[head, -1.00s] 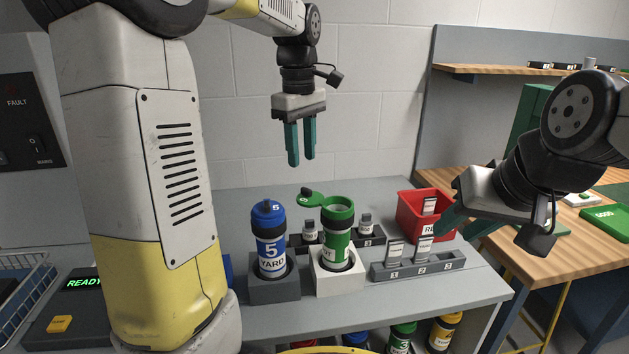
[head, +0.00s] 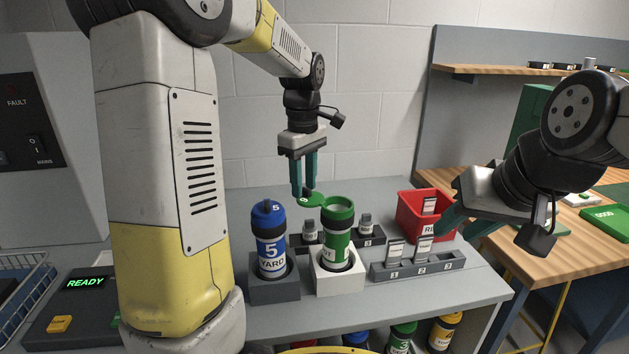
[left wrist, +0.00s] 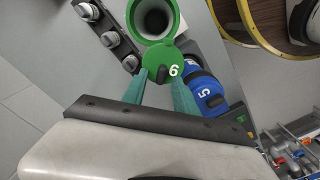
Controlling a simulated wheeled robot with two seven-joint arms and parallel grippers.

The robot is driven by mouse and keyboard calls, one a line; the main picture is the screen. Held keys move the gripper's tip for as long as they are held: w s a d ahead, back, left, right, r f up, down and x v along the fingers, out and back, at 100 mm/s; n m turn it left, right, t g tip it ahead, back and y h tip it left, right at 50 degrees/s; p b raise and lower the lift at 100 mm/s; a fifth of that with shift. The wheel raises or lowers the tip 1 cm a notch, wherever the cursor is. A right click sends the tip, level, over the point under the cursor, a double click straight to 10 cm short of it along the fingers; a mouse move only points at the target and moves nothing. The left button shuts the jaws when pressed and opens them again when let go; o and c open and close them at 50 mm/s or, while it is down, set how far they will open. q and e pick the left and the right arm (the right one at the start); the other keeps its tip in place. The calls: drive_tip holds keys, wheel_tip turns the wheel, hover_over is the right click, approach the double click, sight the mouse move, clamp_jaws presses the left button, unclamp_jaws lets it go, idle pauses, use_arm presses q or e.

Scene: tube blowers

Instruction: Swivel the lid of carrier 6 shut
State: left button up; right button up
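The green carrier 6 (head: 337,240) stands upright in a white block holder, with its round mouth open at the top. Its green lid (head: 312,201) is swung out to the left of the mouth. In the left wrist view the lid (left wrist: 160,62) carries a white number and a dark knob, and lies beside the open bore. My left gripper (head: 304,194) points down at the lid. Its fingers are apart, at either side of the knob in the wrist view; contact cannot be told. My right gripper (head: 447,222) hangs at the right near the red bin, its fingers partly hidden.
A blue carrier 5 (head: 269,240) stands in a dark holder just left of carrier 6. Racks with small inserts stand behind and to the right, such as the grey rack (head: 418,267). A red bin (head: 410,222) stands farther right.

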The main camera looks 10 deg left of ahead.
use_arm(q)
clamp_jaws()
